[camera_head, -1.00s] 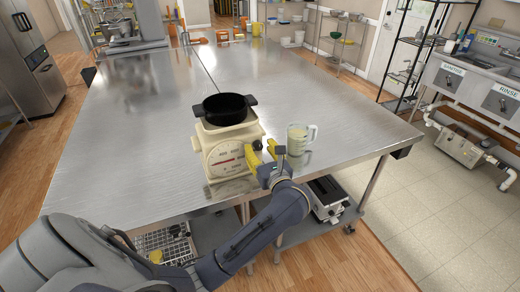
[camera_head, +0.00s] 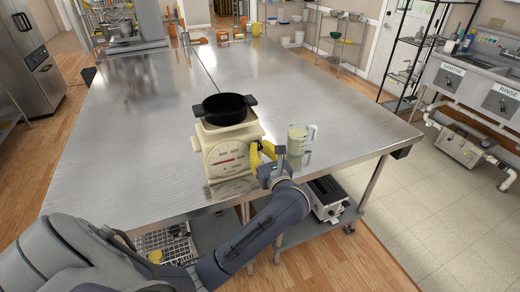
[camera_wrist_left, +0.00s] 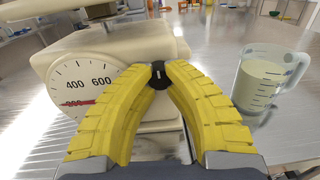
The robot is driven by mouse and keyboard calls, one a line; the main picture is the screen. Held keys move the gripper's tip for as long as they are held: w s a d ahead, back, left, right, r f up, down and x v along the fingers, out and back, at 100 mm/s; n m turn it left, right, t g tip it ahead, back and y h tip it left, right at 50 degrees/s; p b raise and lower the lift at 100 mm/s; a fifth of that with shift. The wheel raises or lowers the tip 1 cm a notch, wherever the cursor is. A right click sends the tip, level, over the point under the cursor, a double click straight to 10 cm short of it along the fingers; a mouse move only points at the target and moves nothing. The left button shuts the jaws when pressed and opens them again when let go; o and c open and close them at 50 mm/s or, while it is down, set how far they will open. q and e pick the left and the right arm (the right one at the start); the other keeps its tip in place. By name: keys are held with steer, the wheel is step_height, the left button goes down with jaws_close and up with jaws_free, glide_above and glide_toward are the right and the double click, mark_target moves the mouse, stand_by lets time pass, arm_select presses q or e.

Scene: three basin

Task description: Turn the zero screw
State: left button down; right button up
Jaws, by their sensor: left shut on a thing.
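A cream kitchen scale (camera_head: 228,137) stands on the steel table with a black pot (camera_head: 228,108) on top. Its round white dial (camera_wrist_left: 88,88) shows 400 and 600 and a red needle in the left wrist view. My left gripper (camera_head: 261,150) has yellow fingers and comes from the front right of the scale. In the left wrist view its fingertips (camera_wrist_left: 161,70) are shut on the black screw, one on each side. My right gripper is not in view.
A clear measuring jug (camera_head: 299,139) with pale contents stands on the steel table (camera_head: 150,130) right of the scale, close to my left gripper. The table left of the scale is clear. The table's front edge lies just before the scale.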

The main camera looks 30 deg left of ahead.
arm_select(q)
steer(key=shift+f+m, duration=0.2)
steer(key=shift+m, duration=0.3)
stand_by(0.3)
steer(key=m, duration=0.8)
steer(key=shift+m, duration=0.4)
steer(key=m, duration=0.5)
steer(key=shift+r+m+g, duration=0.1)
steer(key=shift+m+g, duration=0.3)
steer(key=shift+m, duration=1.4)
steer(key=shift+a+r+m, duration=0.1)
steer(key=shift+m, duration=0.5)
steer(key=c, duration=1.2)
jaws_free()
steer(key=shift+o, duration=0.2)
